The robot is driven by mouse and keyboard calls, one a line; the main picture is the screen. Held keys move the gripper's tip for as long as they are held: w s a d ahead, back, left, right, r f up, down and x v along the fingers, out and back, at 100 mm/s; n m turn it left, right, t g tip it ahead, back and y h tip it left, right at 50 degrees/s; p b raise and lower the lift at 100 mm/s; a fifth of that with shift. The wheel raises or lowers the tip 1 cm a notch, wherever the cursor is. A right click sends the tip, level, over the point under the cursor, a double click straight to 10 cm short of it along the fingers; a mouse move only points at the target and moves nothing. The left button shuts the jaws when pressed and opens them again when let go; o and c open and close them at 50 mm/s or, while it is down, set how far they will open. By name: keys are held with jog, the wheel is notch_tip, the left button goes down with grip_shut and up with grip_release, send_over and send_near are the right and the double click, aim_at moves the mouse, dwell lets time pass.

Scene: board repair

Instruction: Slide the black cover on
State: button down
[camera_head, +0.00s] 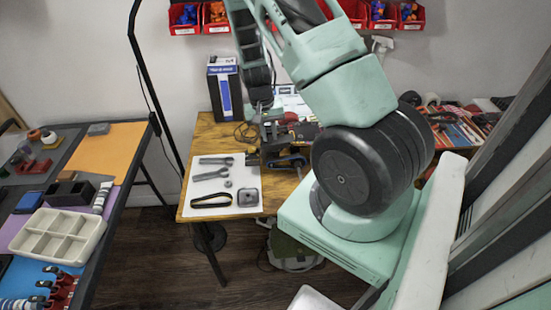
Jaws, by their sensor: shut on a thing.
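My gripper (264,108) hangs down over the back of the wooden worktable, beneath my dark ribbed wrist. It is small in this view, and its fingers blend into the dark parts around them. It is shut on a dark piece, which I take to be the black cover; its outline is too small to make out. Just below and to the right is a dark assembly (290,140) with a blue part. I cannot tell whether the held piece touches it. My arm hides the table's right side.
A white mat (222,208) at the table's front left holds wrenches (212,174), a black belt loop and a grey square part (248,197). A blue-and-white box (224,90) stands at the back left. A lamp pole (150,80) rises left of the table. Red bins hang above.

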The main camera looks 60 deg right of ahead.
aim_at(272, 140)
dwell(0.4)
jog(key=b, duration=0.2)
jog(key=shift+s+d+f+t+y+b, duration=0.15)
jog(key=shift+s+d+t+y+b, duration=0.15)
jog(key=shift+d+t+b, duration=0.1)
jog(key=shift+b, duration=0.4)
jog(key=shift+s, duration=0.1)
dwell(0.6)
jog(key=shift+f+b, duration=0.45)
jog(key=shift+b, duration=0.1)
jog(key=shift+f, duration=0.1)
dwell(0.7)
jog(key=shift+f+b, duration=0.8)
jog(key=shift+f, duration=0.15)
dwell(0.5)
